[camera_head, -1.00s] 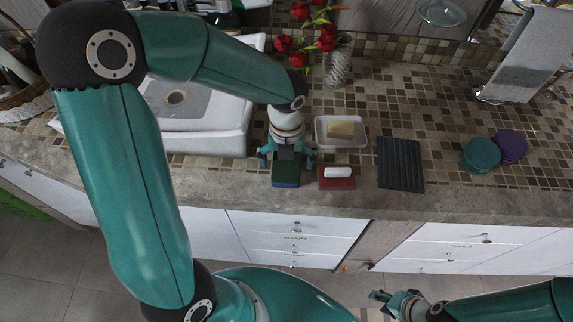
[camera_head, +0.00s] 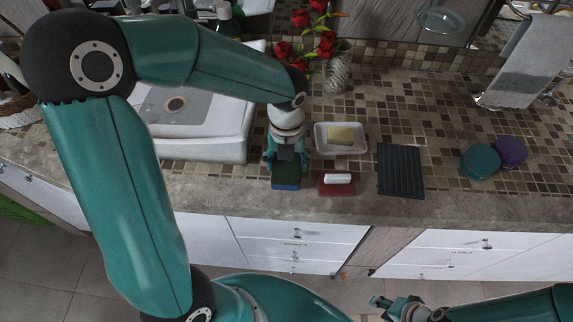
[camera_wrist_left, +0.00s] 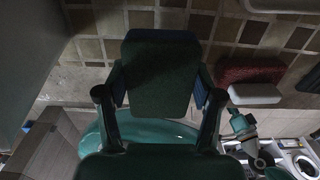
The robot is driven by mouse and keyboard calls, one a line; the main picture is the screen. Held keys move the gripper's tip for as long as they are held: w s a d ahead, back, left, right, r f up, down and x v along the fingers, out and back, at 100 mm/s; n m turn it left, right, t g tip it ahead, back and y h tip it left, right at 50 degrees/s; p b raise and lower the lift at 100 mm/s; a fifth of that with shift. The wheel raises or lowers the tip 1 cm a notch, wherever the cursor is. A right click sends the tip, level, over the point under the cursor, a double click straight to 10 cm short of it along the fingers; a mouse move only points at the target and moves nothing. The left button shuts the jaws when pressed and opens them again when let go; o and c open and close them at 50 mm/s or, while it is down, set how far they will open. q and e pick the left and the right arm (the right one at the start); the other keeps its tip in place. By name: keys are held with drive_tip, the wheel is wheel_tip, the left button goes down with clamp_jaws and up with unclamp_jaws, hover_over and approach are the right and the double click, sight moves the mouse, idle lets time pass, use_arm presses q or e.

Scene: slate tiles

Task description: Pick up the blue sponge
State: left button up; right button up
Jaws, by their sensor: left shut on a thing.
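The blue sponge (camera_head: 286,184) has a dark green top and a blue edge. It lies near the counter's front edge in the head view. My left gripper (camera_head: 286,162) reaches down over it, with its fingers closed on the sponge's two sides. In the left wrist view the sponge (camera_wrist_left: 160,75) sits between the two fingers, its dark green face toward the camera. I cannot tell whether it is clear of the counter. My right gripper (camera_head: 382,307) is low in front of the cabinets, empty, with its fingers apart.
A red sponge or brush with a white top (camera_head: 337,185) lies just right of the sponge. Behind it is a white dish (camera_head: 318,140) with a yellow bar. A dark ribbed mat (camera_head: 400,170), teal and purple discs (camera_head: 480,161), a flower vase (camera_head: 337,75) and a white sink (camera_head: 225,145) stand around.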

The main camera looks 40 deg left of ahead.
use_arm(q)
wheel_tip(320, 180, up, 18)
drive_tip(key=shift+p, duration=0.35)
drive_tip(key=c, duration=0.3)
drive_tip(key=shift+f, duration=0.1)
drive_tip(key=shift+c, duration=0.2)
